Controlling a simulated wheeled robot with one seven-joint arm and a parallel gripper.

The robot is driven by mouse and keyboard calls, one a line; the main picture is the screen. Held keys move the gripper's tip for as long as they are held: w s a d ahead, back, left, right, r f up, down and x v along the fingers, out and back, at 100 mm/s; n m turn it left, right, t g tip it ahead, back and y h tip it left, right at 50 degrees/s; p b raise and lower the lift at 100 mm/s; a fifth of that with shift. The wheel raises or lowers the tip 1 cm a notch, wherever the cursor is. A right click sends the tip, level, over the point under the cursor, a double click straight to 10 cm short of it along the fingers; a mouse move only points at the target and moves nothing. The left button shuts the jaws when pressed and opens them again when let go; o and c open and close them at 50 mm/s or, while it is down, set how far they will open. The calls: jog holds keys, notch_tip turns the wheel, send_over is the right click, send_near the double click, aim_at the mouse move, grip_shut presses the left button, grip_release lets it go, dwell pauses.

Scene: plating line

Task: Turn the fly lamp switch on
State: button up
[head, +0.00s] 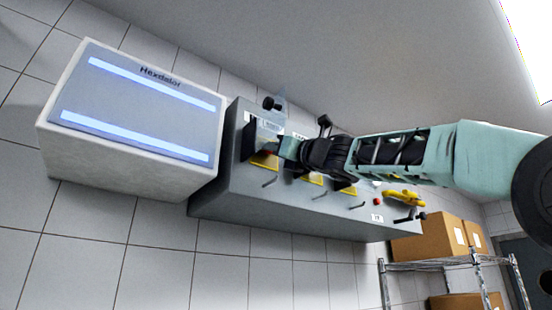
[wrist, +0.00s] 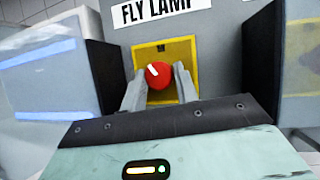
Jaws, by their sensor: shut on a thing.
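The fly lamp switch is a red rotary knob (wrist: 158,74) on a yellow plate (wrist: 184,50), under a label reading "FLY LAMP" (wrist: 157,12) in the wrist view. Its white mark tilts to the upper left. My gripper (wrist: 160,84) is shut on the knob, one finger on each side. In the head view my gripper (head: 275,148) reaches the left end of the grey panel (head: 225,190) and hides the knob. The white fly lamp box (head: 125,180), marked "Hexdalar", is left of the panel, with two bright blue strips.
More yellow plates (head: 312,180) and small levers run along the panel to the right of my gripper. A yellow handle (head: 403,197) is near its right end. Cardboard boxes (head: 428,242) stand on a wire shelf (head: 430,264) at lower right.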

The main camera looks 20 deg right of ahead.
jog(key=shift+a+m+t+h+b, duration=0.1)
jog(key=shift+m+t+h+b, duration=0.45)
jog(key=shift+m, duration=0.7)
jog(key=shift+a+m+t+h+b, duration=0.1)
jog(key=shift+m+t+h, duration=0.25)
jog(key=shift+m+h, duration=0.7)
jog(key=shift+m, duration=0.5)
jog(key=shift+s, duration=0.1)
jog(key=o, duration=1)
jog(key=shift+d, duration=0.1)
jog(key=b+v, duration=1)
jog(key=v, duration=0.7)
jog(key=shift+s+f, duration=0.1)
jog(key=shift+f, duration=0.1)
